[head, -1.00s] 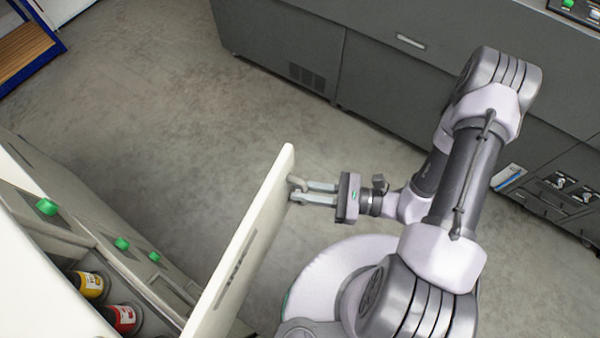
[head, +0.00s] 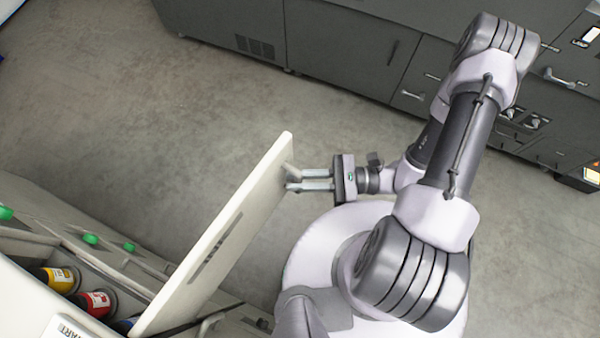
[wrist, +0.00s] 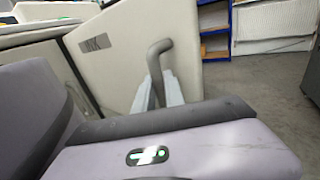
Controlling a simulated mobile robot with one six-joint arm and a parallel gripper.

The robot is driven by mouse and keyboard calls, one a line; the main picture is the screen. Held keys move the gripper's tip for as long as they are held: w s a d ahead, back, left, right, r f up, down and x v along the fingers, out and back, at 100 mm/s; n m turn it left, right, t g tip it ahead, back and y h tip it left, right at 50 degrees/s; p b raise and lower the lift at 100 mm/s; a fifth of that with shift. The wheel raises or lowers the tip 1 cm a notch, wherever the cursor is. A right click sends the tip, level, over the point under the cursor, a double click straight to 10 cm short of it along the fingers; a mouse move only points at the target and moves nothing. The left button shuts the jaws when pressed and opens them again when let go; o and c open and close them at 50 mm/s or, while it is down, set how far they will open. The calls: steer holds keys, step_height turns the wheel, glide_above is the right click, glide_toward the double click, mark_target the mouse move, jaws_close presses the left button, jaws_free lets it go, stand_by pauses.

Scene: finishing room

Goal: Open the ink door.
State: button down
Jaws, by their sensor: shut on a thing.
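The ink door (head: 222,238) is a pale cream panel that stands swung out from its cabinet in the head view. Ink cans, a yellow one (head: 60,278) and a red one (head: 95,302), show in the opening behind it. My gripper (head: 292,181) is at the door's outer edge, its fingers shut on the door handle (head: 289,173). In the wrist view the curved grey handle (wrist: 158,58) rises between the fingers, against the door panel (wrist: 117,60).
A dark grey cabinet row (head: 345,45) runs along the far side. Bare concrete floor (head: 190,110) lies between it and the door. Green buttons (head: 90,239) sit on the ink cabinet. Blue-framed shelves (wrist: 215,40) stand beyond the door in the wrist view.

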steer(key=c, duration=1.4)
jaws_free()
steer(key=shift+s+a, duration=0.1)
steer(key=shift+d, duration=0.4)
steer(key=s+d+p, duration=0.1)
steer(key=d+p, duration=0.1)
steer(key=d, duration=1.4)
steer(key=shift+d, duration=0.35)
steer(key=shift+c, duration=0.3)
